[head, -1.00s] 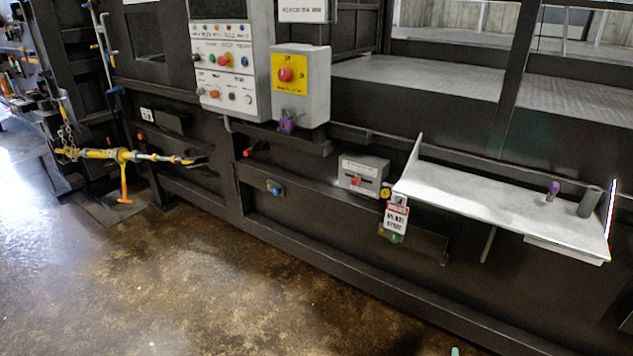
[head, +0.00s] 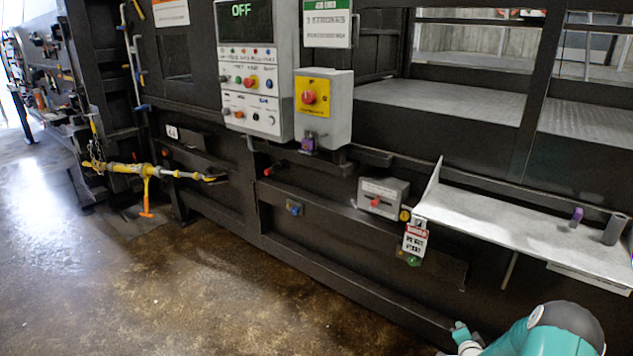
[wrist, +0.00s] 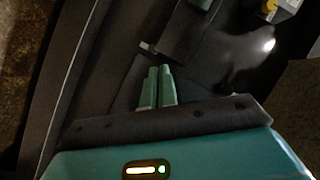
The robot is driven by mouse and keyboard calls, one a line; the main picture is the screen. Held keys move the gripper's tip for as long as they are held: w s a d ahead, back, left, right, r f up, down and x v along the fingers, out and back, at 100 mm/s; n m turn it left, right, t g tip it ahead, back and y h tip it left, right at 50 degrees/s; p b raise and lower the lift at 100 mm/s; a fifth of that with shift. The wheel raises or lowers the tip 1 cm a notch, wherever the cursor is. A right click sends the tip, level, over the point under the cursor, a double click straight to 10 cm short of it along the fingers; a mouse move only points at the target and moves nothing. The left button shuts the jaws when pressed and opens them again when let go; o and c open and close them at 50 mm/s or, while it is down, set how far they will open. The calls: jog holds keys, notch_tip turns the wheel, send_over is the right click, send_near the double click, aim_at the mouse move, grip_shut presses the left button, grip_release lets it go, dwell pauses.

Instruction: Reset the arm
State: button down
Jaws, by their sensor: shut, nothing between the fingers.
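My gripper (wrist: 156,87) shows in the wrist view with its two green fingers together and nothing between them. Dark machine panels lie beyond the fingertips. In the head view my teal arm is at the bottom right, in front of the machine's lower rail and below the shelf.
A grey metal shelf (head: 500,222) juts out at the right, holding a purple item (head: 577,216) and a grey cylinder (head: 615,230). A grey switch box (head: 383,196) sits left of it. A control panel (head: 250,75) reads OFF. Open floor (head: 150,290) lies left.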

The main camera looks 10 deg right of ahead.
jog(key=a+r+n+g+y, duration=0.1)
jog(key=a+r+n, duration=0.2)
jog(key=a+r, duration=0.55)
jog(key=w+a+r+n+g+y, duration=0.1)
jog(key=a+r+n+g, duration=0.3)
jog(key=r, duration=0.8)
jog(key=a+r+n+t, duration=0.1)
jog(key=a+r+n, duration=0.1)
jog(key=a+r, duration=0.7)
jog(key=s+a+r+n+g+y, duration=0.1)
jog(key=s+a+r+n+g, duration=0.1)
jog(key=s+a+r, duration=0.85)
jog(key=s+a+r+n+y, duration=0.1)
jog(key=s+a+n, duration=0.1)
jog(key=s+a, duration=0.3)
jog(key=s+a+r+n+g+y, duration=0.1)
jog(key=s+a, duration=0.5)
jog(key=s, duration=0.8)
jog(key=shift+n+g+y, duration=0.3)
jog(key=shift+n, duration=0.4)
jog(key=shift+d, duration=0.25)
